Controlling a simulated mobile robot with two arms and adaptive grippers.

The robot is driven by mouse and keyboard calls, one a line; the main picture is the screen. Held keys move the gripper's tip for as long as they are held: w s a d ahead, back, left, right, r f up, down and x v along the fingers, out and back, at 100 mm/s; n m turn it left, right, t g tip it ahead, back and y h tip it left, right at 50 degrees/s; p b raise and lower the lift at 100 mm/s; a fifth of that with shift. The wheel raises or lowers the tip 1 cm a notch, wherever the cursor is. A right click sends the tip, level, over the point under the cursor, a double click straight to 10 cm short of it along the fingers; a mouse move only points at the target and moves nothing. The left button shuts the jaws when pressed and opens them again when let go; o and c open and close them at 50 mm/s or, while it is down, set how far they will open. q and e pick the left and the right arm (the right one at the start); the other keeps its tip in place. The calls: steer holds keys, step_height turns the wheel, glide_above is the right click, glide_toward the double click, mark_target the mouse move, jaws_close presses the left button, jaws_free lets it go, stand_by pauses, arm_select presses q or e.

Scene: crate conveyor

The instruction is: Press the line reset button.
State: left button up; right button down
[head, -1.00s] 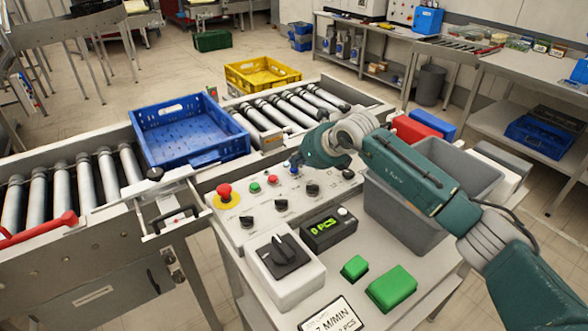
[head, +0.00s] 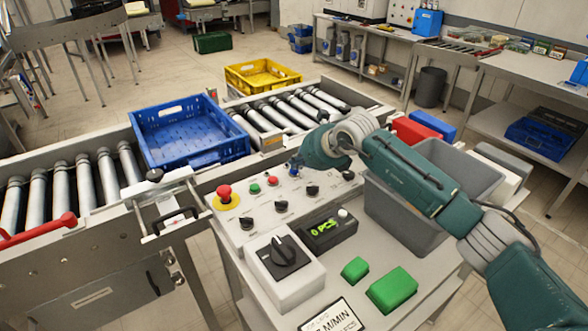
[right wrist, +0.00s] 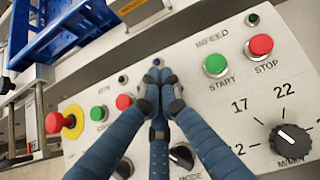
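A grey control panel (head: 235,222) beside the conveyor carries buttons and knobs. A small blue button (head: 293,172) sits on its far row, just below my right gripper (head: 296,163); its label is unreadable. In the right wrist view the fingers of my right gripper (right wrist: 155,78) are drawn together, tips pointing at the panel. A bit of blue (right wrist: 157,62) shows just past the tips, and the fingers hide most of that spot. I cannot tell whether they touch it. The gripper holds nothing visible. My left gripper is not in view.
A red emergency button (head: 224,192), a green button (head: 255,188) and a red button (head: 272,181) lie left of the gripper. Black knobs (head: 281,206) stand in front. A grey bin (head: 390,215) is under my right arm. A blue crate (head: 185,145) sits on the conveyor.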

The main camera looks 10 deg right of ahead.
mark_target(297, 170)
steer(key=shift+r, duration=0.5)
steer(key=shift+r+p, duration=1.25)
steer(key=shift+r, duration=1.3)
